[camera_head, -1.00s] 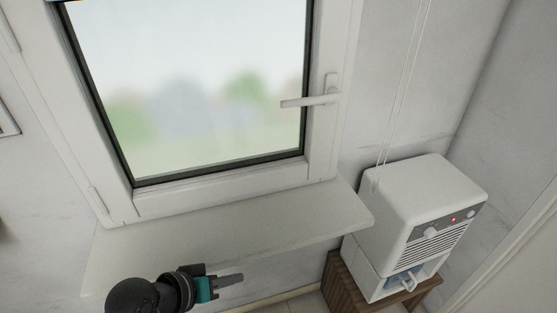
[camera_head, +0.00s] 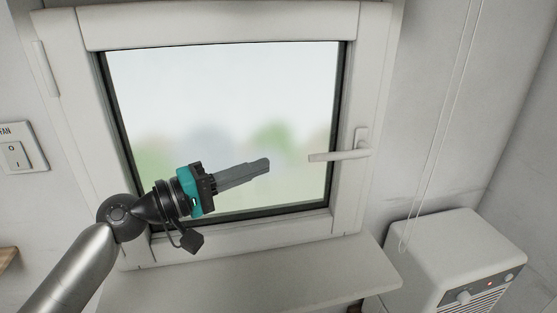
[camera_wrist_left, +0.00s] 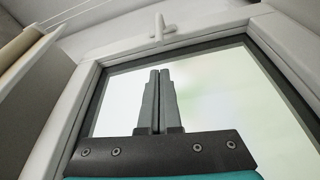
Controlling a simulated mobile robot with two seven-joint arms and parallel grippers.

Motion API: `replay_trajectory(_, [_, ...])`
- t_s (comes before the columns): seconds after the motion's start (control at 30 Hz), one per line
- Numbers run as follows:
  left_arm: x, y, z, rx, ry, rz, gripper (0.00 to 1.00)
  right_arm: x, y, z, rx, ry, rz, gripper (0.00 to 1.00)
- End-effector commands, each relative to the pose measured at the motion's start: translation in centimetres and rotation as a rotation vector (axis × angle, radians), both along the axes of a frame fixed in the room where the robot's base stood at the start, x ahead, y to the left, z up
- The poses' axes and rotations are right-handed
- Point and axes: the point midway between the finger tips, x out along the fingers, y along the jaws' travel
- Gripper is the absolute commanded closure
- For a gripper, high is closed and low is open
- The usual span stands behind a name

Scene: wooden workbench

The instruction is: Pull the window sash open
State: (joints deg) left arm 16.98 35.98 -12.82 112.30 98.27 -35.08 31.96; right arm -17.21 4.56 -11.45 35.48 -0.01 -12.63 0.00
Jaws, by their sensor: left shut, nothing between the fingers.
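The window sash (camera_head: 218,238) is a white frame around a pane with a blurred outdoor view, and it looks closed in its outer frame. Its white handle (camera_head: 340,156) sits on the right side of the sash and points left, level. My left gripper (camera_head: 268,163) is shut and empty in front of the pane, left of the handle and apart from it. In the left wrist view the shut fingers (camera_wrist_left: 159,72) point up the picture toward the handle (camera_wrist_left: 159,30), which stands beyond them. My right gripper is not in view.
A white sill (camera_head: 250,280) juts out below the window. A white appliance (camera_head: 455,250) stands at the lower right, with thin cords (camera_head: 440,130) hanging above it. A fan switch (camera_head: 15,150) is on the left wall. The space before the handle is clear.

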Motion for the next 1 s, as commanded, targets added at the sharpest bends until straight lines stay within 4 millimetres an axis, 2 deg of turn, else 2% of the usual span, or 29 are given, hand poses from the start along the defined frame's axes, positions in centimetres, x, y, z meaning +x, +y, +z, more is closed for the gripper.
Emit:
replay_trajectory(0.3, [3.2,-4.6,0.6,-0.001,-0.002,-0.002,1.00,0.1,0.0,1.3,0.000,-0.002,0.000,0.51])
replay_trajectory(0.5, [4.8,-6.8,0.6,0.001,-0.001,-0.001,1.00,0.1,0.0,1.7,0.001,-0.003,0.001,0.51])
replay_trajectory(0.7, [5.4,-7.5,0.5,0.004,-0.001,0.000,1.00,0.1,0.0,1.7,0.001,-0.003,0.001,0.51])
replay_trajectory(1.0, [5.3,-7.5,0.5,0.004,-0.001,0.000,1.00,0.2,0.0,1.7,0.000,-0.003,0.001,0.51])
